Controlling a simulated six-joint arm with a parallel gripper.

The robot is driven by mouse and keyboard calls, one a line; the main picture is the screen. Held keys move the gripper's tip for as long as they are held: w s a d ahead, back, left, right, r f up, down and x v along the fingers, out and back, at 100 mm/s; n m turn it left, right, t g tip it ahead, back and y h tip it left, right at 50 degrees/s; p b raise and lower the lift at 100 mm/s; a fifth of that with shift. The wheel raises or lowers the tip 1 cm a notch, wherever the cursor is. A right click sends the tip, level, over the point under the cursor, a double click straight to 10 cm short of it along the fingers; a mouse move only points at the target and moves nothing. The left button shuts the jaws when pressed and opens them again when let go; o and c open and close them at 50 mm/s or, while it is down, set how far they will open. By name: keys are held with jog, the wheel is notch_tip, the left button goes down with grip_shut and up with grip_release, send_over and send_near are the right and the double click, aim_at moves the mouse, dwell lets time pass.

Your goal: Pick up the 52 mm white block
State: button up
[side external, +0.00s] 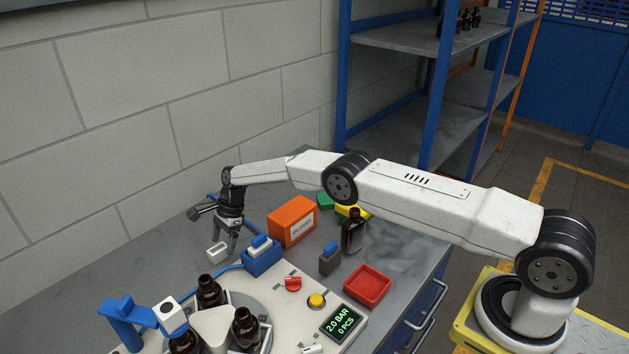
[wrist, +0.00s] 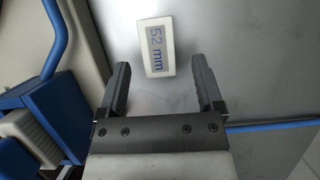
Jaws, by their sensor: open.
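The white block (wrist: 159,46) lies on the grey metal bench top. Its face shows the marking "52 mm" on a grey label. In the wrist view it sits ahead of my gripper (wrist: 160,70), roughly centred between the two fingers and a little beyond their tips. My gripper is open and empty. In the side view the white block (side external: 217,251) lies on the bench at the left, just beside and below my gripper (side external: 226,240), which points down. No contact between fingers and block shows.
A blue fixture (side external: 262,257) stands right of my gripper, with an orange box (side external: 292,221) behind it. Amber bottles stand on the turntable in front; another bottle (side external: 352,232) stands near a red tray (side external: 367,286). A blue hose (side external: 232,268) runs along the machine. The back wall is close behind.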

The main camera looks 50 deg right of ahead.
aim_at(222, 246)
jog(key=shift+x, duration=1.15)
grip_shut()
jog(key=shift+r, duration=0.2)
jog(key=shift+r, duration=4.8)
